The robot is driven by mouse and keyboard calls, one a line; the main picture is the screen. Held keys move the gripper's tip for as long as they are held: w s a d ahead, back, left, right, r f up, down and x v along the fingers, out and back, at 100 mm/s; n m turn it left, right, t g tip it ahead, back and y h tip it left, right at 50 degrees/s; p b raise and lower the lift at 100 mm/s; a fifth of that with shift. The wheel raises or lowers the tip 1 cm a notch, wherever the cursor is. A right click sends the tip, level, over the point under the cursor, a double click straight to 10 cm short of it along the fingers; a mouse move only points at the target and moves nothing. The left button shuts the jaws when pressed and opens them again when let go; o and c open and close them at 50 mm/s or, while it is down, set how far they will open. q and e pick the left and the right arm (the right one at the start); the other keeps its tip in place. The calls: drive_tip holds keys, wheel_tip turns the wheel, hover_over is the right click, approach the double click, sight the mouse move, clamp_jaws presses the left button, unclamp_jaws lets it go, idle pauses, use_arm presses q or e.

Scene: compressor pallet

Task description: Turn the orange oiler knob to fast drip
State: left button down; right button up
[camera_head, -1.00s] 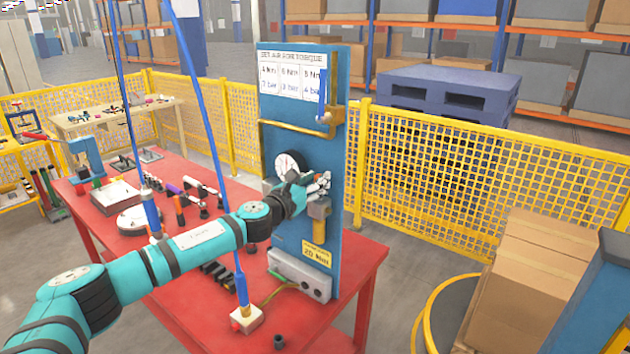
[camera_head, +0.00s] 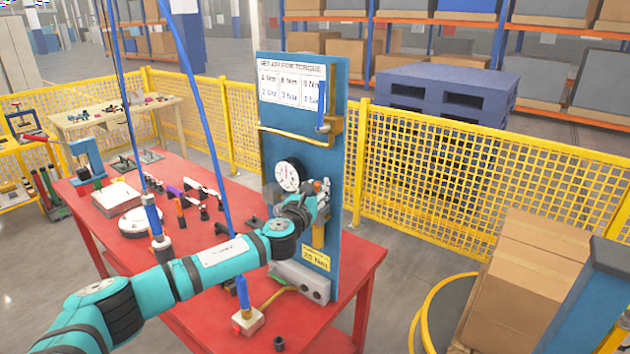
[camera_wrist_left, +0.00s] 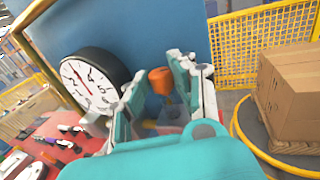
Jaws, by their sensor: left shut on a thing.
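The orange oiler knob (camera_wrist_left: 160,80) shows in the left wrist view, between the fingers of my left gripper (camera_wrist_left: 163,84). It sits in front of the blue panel (camera_wrist_left: 165,28). In the head view my left gripper (camera_head: 320,196) is at the panel, right of and a little below the round white gauge (camera_head: 289,174), and hides the knob. The gripper is shut on the knob; the exact finger contact is hard to see. A yellow part (camera_head: 319,236) of the unit shows just below the gripper. My right gripper is not in view.
The panel stands on a red table (camera_head: 240,325) with several tools and parts. Blue hoses (camera_head: 205,110) hang in front of it. A yellow mesh fence (camera_head: 450,190) runs behind, and cardboard boxes (camera_head: 525,265) stand to the right.

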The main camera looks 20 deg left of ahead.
use_arm(q)
drive_tip(key=n+y, duration=0.1)
drive_tip(key=y, duration=0.1)
drive_tip(key=n+y+p, duration=0.1)
drive_tip(key=shift+d+r+n+y, duration=0.1)
drive_tip(key=shift+d+n+y, duration=0.2)
drive_tip(key=shift+y, duration=0.1)
drive_tip(key=n+g+y, duration=0.1)
drive_tip(key=n+y, duration=0.1)
drive_tip(key=y, duration=0.1)
drive_tip(key=shift+w+d, duration=0.1)
drive_tip(key=shift+d, duration=0.05)
drive_tip(key=shift+n+g+y, duration=0.4)
drive_tip(key=shift+n+y, duration=0.1)
drive_tip(key=shift+y, duration=0.3)
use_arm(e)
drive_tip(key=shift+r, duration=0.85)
use_arm(q)
drive_tip(key=shift+y, duration=0.3)
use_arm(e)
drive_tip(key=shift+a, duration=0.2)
